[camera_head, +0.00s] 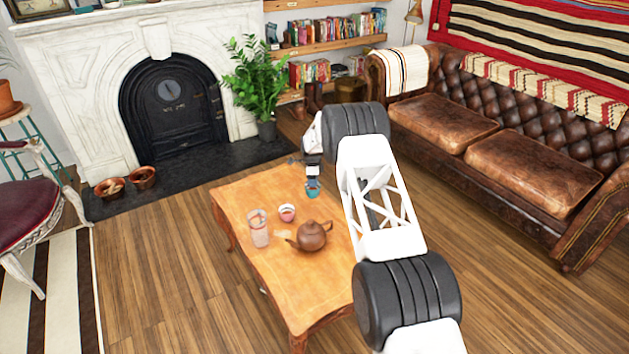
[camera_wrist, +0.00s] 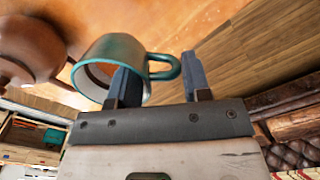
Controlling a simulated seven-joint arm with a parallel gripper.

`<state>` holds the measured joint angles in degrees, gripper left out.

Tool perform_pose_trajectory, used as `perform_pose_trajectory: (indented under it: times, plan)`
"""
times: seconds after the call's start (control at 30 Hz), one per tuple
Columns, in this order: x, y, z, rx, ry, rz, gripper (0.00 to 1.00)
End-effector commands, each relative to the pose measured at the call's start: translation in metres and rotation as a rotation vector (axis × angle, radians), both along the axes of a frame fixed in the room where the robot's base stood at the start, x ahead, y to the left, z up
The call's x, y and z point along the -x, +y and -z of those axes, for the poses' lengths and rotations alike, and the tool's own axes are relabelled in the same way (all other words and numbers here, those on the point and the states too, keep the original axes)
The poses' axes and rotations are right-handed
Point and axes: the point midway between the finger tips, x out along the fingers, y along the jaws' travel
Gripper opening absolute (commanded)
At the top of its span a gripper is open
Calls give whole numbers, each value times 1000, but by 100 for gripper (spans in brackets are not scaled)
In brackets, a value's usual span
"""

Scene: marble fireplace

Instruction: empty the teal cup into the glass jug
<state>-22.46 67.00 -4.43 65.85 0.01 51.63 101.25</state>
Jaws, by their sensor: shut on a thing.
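The teal cup (camera_head: 313,191) is near the far right end of the wooden table in the head view. In the wrist view the cup (camera_wrist: 112,48) shows its open mouth and teal rim, with its handle between my fingers. My gripper (camera_wrist: 160,82) is shut on the cup at its handle side; it also shows in the head view (camera_head: 312,178). I cannot tell whether the cup touches the table, or what is in it. The glass jug (camera_head: 259,229) stands upright on the table's left side, clear and tall, apart from the cup.
A brown teapot (camera_head: 312,236) stands right of the jug; it also shows in the wrist view (camera_wrist: 28,45). A small red and white cup (camera_head: 287,213) stands between the jug and the teal cup. The near part of the table (camera_head: 305,295) is clear.

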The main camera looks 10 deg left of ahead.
Motion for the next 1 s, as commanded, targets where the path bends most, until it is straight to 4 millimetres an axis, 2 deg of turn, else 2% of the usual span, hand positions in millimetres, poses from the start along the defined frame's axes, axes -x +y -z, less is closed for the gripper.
perform_pose_trajectory:
  times: [0.17, 0.37, 0.8, 1.0]
  plan:
    - [16, 25, -10, -1, -1, -3, 15]
    - [50, 70, -25, -1, 1, -4, 15]
    - [153, 177, -65, -1, 3, -4, 15]
    - [198, 213, -80, -1, 4, -4, 15]
